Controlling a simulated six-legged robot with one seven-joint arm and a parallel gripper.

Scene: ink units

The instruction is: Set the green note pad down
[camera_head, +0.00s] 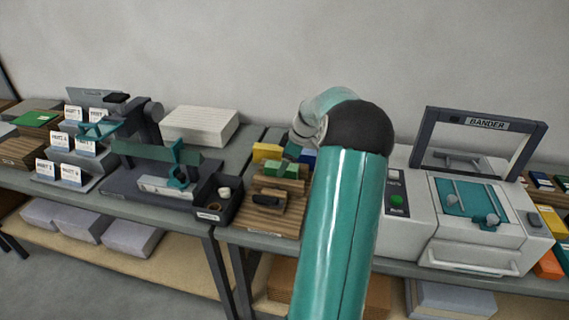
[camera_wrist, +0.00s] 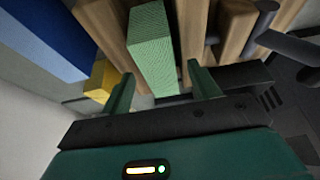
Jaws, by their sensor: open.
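The green note pad (camera_head: 281,169) rests on a wooden rack (camera_head: 276,217) on the middle table. In the wrist view the green note pad (camera_wrist: 152,48) lies between wooden bars, its near end facing my gripper (camera_wrist: 164,90). My gripper is open, with one dark green finger to each side of the pad's near end. In the head view my arm hides most of the gripper.
A yellow block (camera_head: 266,152) and a blue block (camera_head: 307,156) stand beside the pad. A dark tray (camera_head: 217,207) with small cups is left of the rack. The bander machine (camera_head: 465,215) stands to the right. A white paper stack (camera_head: 200,126) lies behind on the left.

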